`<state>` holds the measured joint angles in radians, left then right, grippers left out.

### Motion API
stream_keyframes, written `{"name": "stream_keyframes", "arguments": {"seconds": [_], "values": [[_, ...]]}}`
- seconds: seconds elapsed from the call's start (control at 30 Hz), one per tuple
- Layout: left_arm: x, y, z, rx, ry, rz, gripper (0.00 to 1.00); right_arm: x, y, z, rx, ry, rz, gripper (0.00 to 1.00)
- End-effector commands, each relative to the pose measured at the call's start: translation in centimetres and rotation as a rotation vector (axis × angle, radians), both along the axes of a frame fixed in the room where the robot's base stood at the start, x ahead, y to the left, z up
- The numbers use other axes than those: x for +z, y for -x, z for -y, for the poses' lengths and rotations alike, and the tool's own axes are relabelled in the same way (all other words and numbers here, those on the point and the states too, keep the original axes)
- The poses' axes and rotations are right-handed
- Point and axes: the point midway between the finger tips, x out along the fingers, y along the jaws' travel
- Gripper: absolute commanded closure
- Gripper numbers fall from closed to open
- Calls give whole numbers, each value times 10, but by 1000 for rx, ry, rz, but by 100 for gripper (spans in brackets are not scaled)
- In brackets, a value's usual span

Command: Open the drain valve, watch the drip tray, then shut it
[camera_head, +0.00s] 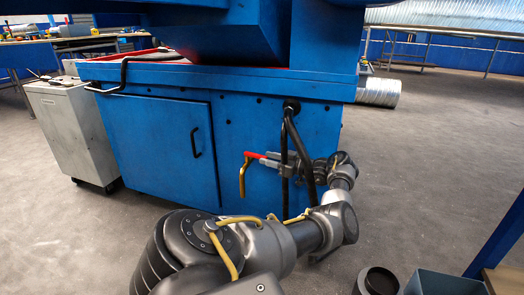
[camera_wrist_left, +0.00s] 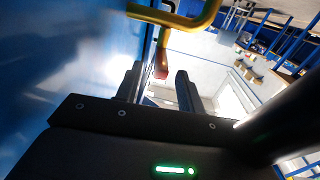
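The drain valve's red lever (camera_head: 256,155) points left from the front of the blue machine. A yellow bent pipe (camera_head: 242,180) hangs at its left end. My left gripper (camera_head: 284,164) reaches in from the right beside the black hoses, close to the lever. In the left wrist view the fingers (camera_wrist_left: 160,88) stand apart. A red part (camera_wrist_left: 161,66) shows in the gap between them, and the yellow pipe (camera_wrist_left: 178,18) is above; I cannot tell whether a finger touches the red part. I cannot make out a drip tray. My right gripper is not in view.
The blue machine (camera_head: 140,135) has a door with a black handle. Black hoses (camera_head: 303,160) run down beside the valve. A grey wheeled cabinet (camera_head: 70,130) stands at the left. A blue-grey bin (camera_head: 440,283) and a dark cylinder (camera_head: 378,282) are at the lower right. Grey floor is free on the right.

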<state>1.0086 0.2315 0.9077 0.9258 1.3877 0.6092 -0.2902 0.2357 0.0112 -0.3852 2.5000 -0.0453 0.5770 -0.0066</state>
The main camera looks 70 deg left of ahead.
Motion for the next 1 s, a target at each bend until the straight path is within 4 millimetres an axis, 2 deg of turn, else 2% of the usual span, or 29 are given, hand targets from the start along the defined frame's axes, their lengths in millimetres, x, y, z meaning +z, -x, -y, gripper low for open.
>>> {"name": "stream_keyframes", "arguments": {"seconds": [0.1, 0.3, 0.5, 0.73, 0.87, 0.97, 1.0], "values": [[0, -18, 19, -3, 4, 1, 62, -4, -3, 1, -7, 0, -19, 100], [-2, -38, 43, 0, 2, 1, 62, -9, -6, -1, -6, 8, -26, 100], [0, -46, 52, 0, -1, -1, 62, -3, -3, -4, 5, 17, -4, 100], [0, -46, 53, 1, -1, -1, 62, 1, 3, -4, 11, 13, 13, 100], [4, -43, 50, -3, -32, 0, 78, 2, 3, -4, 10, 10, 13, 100], [23, -36, 40, -28, -160, 7, 91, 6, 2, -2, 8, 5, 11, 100], [37, -33, 36, -53, -249, 13, 96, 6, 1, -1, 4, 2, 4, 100]]}}
